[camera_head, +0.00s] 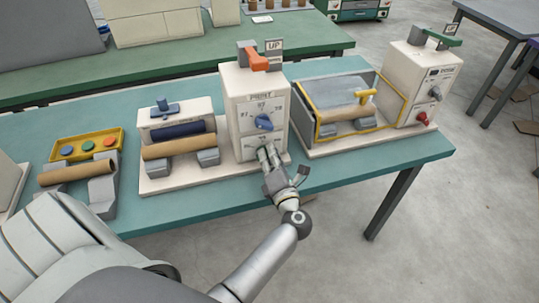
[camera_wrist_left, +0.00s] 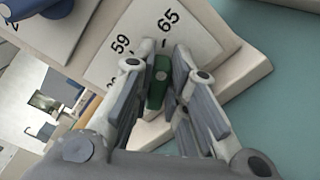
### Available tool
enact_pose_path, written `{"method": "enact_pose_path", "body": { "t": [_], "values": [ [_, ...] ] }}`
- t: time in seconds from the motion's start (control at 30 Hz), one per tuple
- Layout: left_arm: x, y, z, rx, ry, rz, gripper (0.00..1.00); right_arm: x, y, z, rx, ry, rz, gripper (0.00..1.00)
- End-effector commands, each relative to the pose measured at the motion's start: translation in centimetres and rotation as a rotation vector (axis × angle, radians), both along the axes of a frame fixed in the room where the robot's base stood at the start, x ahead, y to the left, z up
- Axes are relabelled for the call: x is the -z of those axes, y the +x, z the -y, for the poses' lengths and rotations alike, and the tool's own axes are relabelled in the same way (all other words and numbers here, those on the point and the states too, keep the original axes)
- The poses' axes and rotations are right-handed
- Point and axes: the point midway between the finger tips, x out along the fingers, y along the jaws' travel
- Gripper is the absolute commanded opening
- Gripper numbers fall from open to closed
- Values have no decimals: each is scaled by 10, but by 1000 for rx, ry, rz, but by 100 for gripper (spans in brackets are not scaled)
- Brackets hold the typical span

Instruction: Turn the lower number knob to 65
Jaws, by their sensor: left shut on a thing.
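The lower number knob (camera_wrist_left: 159,80) is green and sits between the fingers of my left gripper (camera_wrist_left: 154,66) in the left wrist view. Its white dial plate (camera_wrist_left: 190,35) shows the numbers 59 and 65, with 65 toward the upper right. The fingers partly cover the knob and other numbers, so I cannot tell its exact setting. In the head view my left gripper (camera_head: 267,156) is at the lower front of the white box (camera_head: 240,95) and hides the knob. My right gripper is not in view.
A blue upper knob (camera_head: 264,122) sits above the gripper on the same box, with an orange lever (camera_head: 258,62) and an UP sign (camera_head: 274,47) on top. A yellow-framed unit (camera_head: 340,107) stands to the right. A yellow tray (camera_head: 88,145) with colored buttons is at left.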

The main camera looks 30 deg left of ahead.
Motion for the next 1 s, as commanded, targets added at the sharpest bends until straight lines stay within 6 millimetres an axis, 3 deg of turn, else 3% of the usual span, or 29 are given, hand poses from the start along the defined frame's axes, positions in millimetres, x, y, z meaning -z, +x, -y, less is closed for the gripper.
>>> {"method": "enact_pose_path", "body": {
  "t": [0.2, 0.23, 0.4, 0.77, 1.0],
  "values": [
    [1, 0, 0, 2, 4, -6, 0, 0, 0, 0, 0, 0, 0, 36],
    [1, 0, 0, 2, 4, -6, 17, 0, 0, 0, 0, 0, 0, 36],
    [1, 0, 0, 1, 2, -3, 36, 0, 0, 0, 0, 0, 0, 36],
    [1, 0, -1, 0, -15, 20, 36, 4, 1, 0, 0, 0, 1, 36],
    [3, -1, -2, 3, -176, 214, 36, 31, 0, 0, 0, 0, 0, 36]
  ]
}}
